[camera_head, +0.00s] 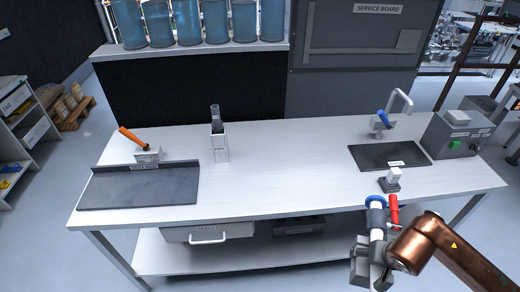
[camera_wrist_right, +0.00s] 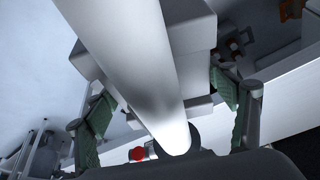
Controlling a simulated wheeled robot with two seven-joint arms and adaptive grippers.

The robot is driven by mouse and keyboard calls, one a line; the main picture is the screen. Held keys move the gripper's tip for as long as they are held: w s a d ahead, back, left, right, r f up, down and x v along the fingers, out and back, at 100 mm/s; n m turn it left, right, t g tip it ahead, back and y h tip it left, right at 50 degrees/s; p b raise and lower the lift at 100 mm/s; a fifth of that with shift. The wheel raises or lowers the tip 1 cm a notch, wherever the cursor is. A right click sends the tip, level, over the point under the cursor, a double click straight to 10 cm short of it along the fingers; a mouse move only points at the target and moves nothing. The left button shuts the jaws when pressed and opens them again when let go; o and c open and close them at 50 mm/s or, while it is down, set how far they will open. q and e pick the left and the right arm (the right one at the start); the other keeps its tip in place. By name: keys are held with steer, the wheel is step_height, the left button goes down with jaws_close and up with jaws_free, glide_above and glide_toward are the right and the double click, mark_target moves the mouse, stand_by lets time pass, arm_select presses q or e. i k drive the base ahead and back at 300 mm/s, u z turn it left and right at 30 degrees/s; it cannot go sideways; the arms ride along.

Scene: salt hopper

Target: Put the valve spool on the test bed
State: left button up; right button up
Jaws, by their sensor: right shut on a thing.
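A pale, tube-like part with a blue ring at its top (camera_head: 376,222), which looks like the valve spool, stands upright in my right gripper (camera_head: 371,262). The gripper is shut on it, in front of the bench's right front edge. In the right wrist view the part is a long white cylinder (camera_wrist_right: 135,65) between the green-padded fingers (camera_wrist_right: 165,118). Two dark beds lie on the bench: a left one (camera_head: 140,188) with a raised back edge, and a right one (camera_head: 375,155). My left gripper is out of view.
An orange-handled clamp (camera_head: 135,138) stands behind the left bed, a blue-handled one (camera_head: 382,120) behind the right. A red handle (camera_head: 393,208) shows beside the held part. A small block (camera_head: 390,181), a grey holder (camera_head: 219,143) and a control box (camera_head: 458,140) stand on the bench; its middle is clear.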

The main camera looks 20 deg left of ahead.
mark_target(143, 191)
steer(key=u, duration=0.5)
steer(key=k, duration=1.15)
steer(key=u, duration=1.65)
steer(key=i, duration=1.65)
steer(key=z, duration=0.4)
